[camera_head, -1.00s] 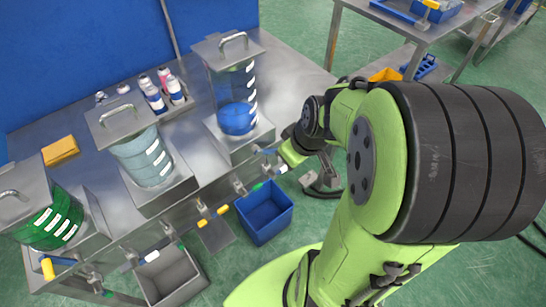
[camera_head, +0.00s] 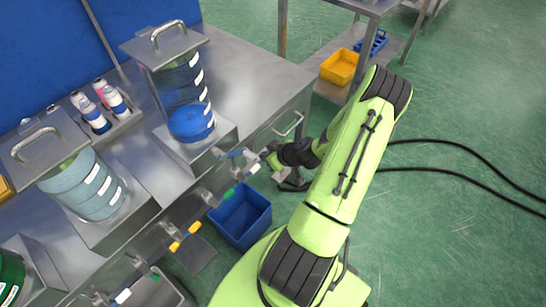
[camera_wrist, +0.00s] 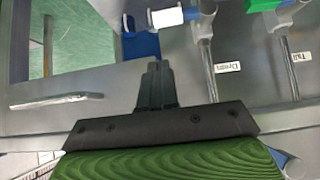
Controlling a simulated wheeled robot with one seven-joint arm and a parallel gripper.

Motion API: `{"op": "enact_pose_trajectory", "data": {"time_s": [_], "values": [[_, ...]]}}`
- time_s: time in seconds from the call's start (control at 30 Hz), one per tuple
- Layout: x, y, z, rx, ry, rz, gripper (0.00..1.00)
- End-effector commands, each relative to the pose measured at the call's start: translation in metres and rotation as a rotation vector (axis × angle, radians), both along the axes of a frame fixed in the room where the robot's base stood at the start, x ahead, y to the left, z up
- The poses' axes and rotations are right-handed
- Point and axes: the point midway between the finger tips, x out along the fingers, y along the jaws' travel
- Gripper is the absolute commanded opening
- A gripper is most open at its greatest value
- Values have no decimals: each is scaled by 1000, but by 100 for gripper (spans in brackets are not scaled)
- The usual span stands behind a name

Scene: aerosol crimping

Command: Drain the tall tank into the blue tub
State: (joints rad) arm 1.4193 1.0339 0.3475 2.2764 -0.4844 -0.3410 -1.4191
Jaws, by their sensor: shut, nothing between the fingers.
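The tall tank (camera_head: 183,82) stands on a steel stand at the bench's right end, with blue liquid (camera_head: 192,122) low inside it. The open blue tub (camera_head: 240,216) is on the floor below the front valves; I see no liquid in it. A green-handled valve (camera_head: 229,193) and a white-handled valve (camera_head: 254,168) are above the tub. In the wrist view, the white handle (camera_wrist: 167,18) and green handle (camera_wrist: 265,5) sit on pipes near small labels (camera_wrist: 227,68). My gripper (camera_wrist: 157,80) is shut and empty, apart from the handles, near the bench's front.
A teal tank (camera_head: 85,185) and a green tank (camera_head: 10,275) stand left on the bench. Bottles (camera_head: 95,115) stand behind.

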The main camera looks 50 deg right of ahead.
Motion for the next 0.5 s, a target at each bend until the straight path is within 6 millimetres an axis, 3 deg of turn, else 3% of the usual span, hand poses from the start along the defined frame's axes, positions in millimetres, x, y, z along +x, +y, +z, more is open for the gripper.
{"op": "enact_pose_trajectory", "data": {"time_s": [0.1,0.23,0.5], "values": [[19,1,-21,1,-1,3,0],[18,1,-45,4,1,-4,0],[18,0,-59,1,1,-1,0]]}}
